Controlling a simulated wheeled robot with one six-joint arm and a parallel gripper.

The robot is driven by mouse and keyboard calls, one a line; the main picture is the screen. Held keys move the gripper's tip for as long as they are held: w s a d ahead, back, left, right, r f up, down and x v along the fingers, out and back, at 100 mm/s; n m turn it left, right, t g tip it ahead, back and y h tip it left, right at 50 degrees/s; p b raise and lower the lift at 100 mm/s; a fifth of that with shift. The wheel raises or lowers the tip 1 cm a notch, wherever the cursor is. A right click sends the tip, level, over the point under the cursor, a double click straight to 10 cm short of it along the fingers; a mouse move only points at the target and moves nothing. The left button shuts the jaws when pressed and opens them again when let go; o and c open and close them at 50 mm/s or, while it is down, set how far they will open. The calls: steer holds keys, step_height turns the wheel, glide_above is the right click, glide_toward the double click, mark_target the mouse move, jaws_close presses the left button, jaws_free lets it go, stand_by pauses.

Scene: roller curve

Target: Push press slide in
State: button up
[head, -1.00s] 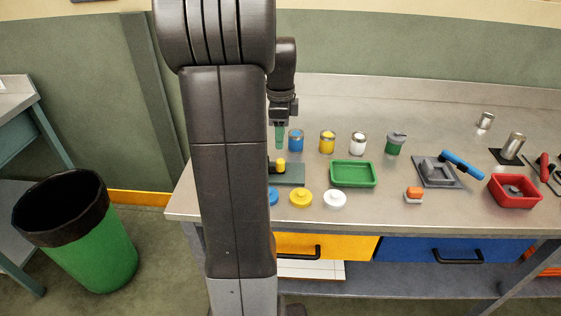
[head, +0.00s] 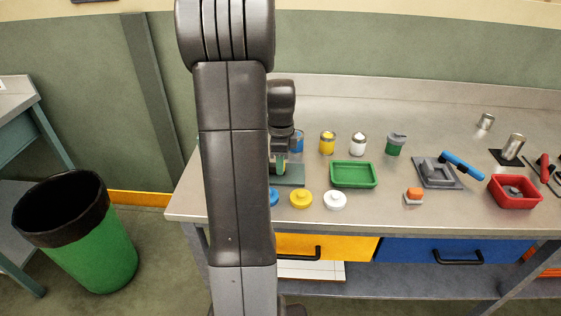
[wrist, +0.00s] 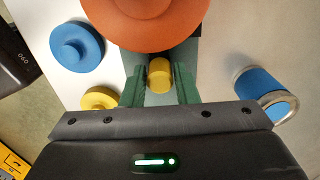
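The press has a dark green base plate (head: 292,178) near the bench's left end. It is partly hidden by my arm in the head view. A yellow knob (wrist: 159,75) shows on it in the wrist view. My gripper (head: 280,168) is down over the plate. In the wrist view its two green fingers stand on either side of the yellow knob, close to it. I cannot tell whether they touch it. A large orange-brown round shape (wrist: 155,20) covers the plate's far part in the wrist view.
A blue can (wrist: 265,92) stands right of the plate in the wrist view. Blue (wrist: 77,46) and yellow (wrist: 100,98) lids lie to its left. In the head view a green tray (head: 353,174), several cans and a red bin (head: 515,191) stand to the right.

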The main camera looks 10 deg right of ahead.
jaws_close()
steer(key=shift+w+a, duration=0.2)
steer(key=shift+a, duration=0.5)
steer(key=shift+w+a, duration=0.25)
steer(key=shift+a, duration=0.4)
steer(key=shift+w+a, duration=0.2)
steer(key=shift+a, duration=0.5)
steer(key=shift+o, duration=1)
jaws_free()
steer(key=shift+o, duration=1.3)
steer(key=shift+a, duration=0.2)
steer(key=shift+d, duration=0.1)
